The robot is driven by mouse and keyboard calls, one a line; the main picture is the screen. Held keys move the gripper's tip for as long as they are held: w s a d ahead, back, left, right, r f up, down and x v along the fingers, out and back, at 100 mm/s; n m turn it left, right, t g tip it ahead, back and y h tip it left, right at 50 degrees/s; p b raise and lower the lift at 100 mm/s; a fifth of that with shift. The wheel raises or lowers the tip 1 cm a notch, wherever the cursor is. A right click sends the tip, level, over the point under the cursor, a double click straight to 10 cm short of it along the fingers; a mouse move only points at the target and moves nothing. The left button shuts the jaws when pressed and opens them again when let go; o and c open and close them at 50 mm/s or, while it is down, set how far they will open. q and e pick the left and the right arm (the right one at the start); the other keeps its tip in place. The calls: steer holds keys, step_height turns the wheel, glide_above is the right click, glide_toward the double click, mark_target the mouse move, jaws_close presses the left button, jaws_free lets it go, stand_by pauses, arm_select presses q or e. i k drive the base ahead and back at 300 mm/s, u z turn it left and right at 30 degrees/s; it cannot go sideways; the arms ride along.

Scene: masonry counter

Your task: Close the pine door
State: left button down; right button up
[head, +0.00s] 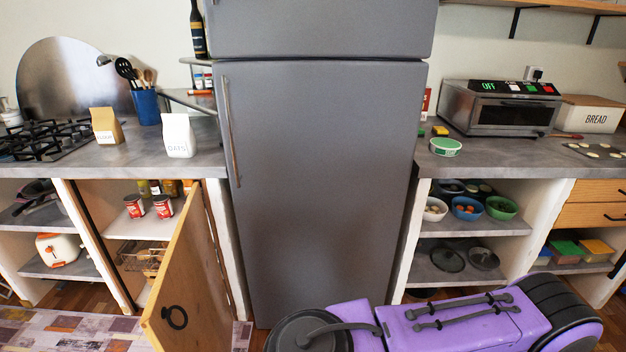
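The pine door (188,285) stands wide open at the lower left of the head view. It is hinged on the right side of its cabinet and swings out toward me, with a black ring handle (174,317) on its face. Behind it the open cabinet (125,225) shows red cans, jars and a wire basket inside. A purple arm of mine lies across the bottom right. Neither gripper's fingers can be seen, so their state is hidden.
A tall grey fridge (320,190) stands in the middle, just right of the door. A patchwork rug (70,331) lies on the floor at the lower left. Open shelves with bowls (467,208) are on the right. The counter holds an oats bag (178,136) and a toaster oven (503,107).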

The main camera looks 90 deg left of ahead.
mark_target(186, 309)
steer(key=u, duration=0.05)
steer(key=i, duration=0.25)
steer(key=u, duration=3.85)
steer(key=i, duration=0.5)
steer(key=u, duration=0.95)
steer(key=k, duration=0.95)
steer(key=z, duration=1.3)
steer(key=i, duration=0.5)
steer(key=u, duration=0.05)
